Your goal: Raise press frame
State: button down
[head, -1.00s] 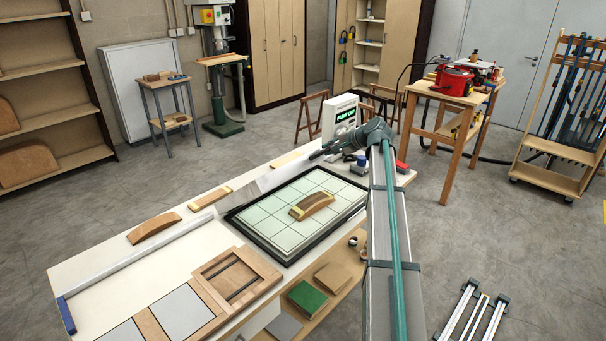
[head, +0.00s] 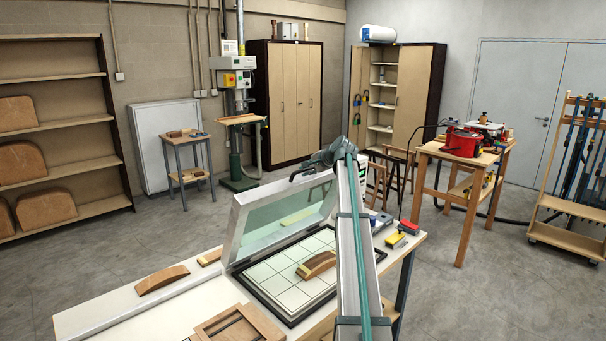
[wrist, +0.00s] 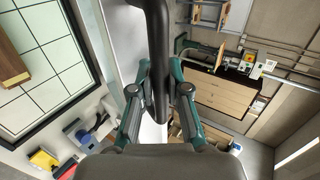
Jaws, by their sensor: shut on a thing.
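The press frame (head: 238,222) is a pale metal frame with a translucent greenish sheet. In the head view it stands tilted up along the back edge of the press bed (head: 262,298). A curved wooden piece (head: 317,265) lies on the bed's white gridded surface. My gripper (head: 312,170) is at the frame's top edge. In the wrist view my gripper (wrist: 160,82) is shut on the black handle bar (wrist: 158,35), one finger on each side. The bed's grid and part of the wooden piece (wrist: 10,68) show at the left there.
Another curved wooden piece (head: 162,279) and a wooden panel frame (head: 232,325) lie on the bench left of the bed. Small red (head: 408,227) and yellow (head: 396,240) items sit at its right end. Open floor surrounds the bench.

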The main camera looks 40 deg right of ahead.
jog(key=c, duration=1.1)
grip_release()
jog(key=shift+c, duration=0.2)
jog(key=v, duration=1.2)
jog(key=shift+d, duration=0.1)
